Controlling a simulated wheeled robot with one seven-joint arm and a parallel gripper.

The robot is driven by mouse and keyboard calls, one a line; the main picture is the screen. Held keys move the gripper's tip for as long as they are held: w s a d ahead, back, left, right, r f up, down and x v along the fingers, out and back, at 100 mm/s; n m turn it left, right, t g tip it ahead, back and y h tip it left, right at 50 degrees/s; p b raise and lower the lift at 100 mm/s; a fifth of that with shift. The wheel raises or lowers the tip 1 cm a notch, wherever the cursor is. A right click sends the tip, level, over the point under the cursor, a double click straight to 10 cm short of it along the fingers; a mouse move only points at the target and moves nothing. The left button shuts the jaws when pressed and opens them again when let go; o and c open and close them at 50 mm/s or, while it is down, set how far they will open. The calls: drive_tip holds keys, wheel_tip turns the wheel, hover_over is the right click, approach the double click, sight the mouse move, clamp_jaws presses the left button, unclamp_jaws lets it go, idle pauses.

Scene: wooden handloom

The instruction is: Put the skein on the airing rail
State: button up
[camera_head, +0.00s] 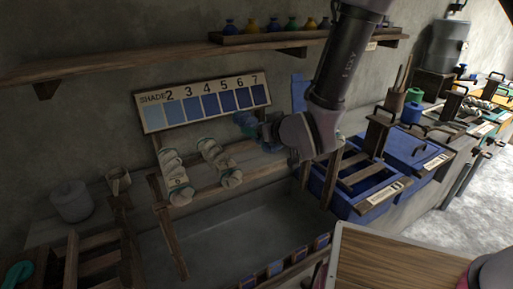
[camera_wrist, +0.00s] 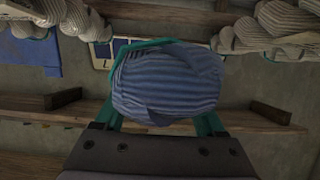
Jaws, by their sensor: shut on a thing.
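A blue striped skein (camera_wrist: 165,85) with a teal tie fills the middle of the wrist view. My gripper (camera_wrist: 162,118) is shut on it, with a teal finger at each side. In the head view my gripper (camera_head: 246,122) is up in front of the shade board, above the wooden airing rail (camera_head: 262,174). The held skein is small and hard to make out there. Two pale skeins lie across the rail to the left, a left one (camera_head: 174,176) and a right one (camera_head: 220,160). The rail to the right of them looks bare, partly behind my arm.
The numbered shade board (camera_head: 205,100) is on the wall behind the rail. A shelf (camera_head: 150,62) with small bottles runs above. A grey trough (camera_head: 230,222) lies below. Blue vats (camera_head: 352,192) with wooden frames stand to the right.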

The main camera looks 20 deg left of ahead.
drive_tip(key=shift+f, duration=2.95)
drive_tip(key=shift+f, duration=0.1)
drive_tip(key=o, duration=1.5)
